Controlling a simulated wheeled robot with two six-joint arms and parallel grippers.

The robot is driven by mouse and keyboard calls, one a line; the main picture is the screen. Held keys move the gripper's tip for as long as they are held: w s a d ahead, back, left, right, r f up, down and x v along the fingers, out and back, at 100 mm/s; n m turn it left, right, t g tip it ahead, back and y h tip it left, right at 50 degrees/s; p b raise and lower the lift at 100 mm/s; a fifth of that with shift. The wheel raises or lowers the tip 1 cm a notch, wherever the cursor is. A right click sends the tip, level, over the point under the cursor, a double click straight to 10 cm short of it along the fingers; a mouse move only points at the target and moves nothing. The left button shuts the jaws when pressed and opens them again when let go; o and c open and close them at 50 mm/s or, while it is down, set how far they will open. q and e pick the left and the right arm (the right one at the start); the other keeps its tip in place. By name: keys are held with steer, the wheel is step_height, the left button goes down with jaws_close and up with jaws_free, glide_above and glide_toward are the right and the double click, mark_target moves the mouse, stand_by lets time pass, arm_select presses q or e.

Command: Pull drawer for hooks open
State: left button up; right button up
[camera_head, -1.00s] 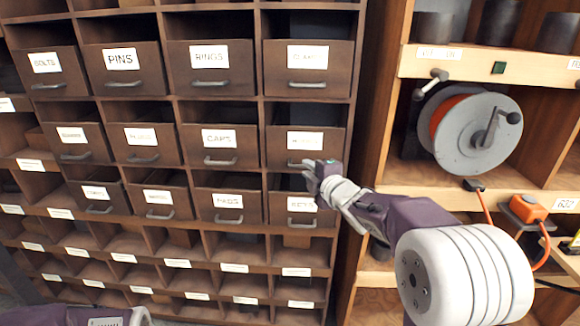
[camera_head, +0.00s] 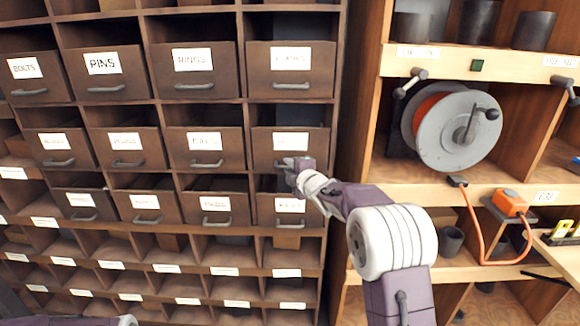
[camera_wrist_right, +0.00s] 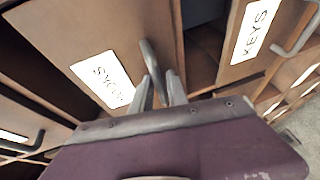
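The hooks drawer (camera_head: 262,147) is in the right column of the brown cabinet, with its front about level with its neighbours. Its label is too blurred to read in the head view, but reads HOOKS, turned over, in the right wrist view (camera_wrist_right: 103,79). My right gripper (camera_head: 290,165) is at this drawer's handle. In the wrist view the handle (camera_wrist_right: 149,58) lies between the two fingers (camera_wrist_right: 160,88), which stand apart with a small gap visible on the right side. Of my left arm only a piece shows at the bottom left; its gripper is out of view.
The KEYS drawer (camera_head: 264,208) is directly below, also seen in the wrist view (camera_wrist_right: 246,40). More handled drawers and open cubbies surround it. Right of the cabinet, a wooden shelf (camera_head: 480,192) holds a cable reel (camera_head: 455,140) and an orange box (camera_head: 509,203).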

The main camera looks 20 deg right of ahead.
jaws_close()
stand_by(1.4)
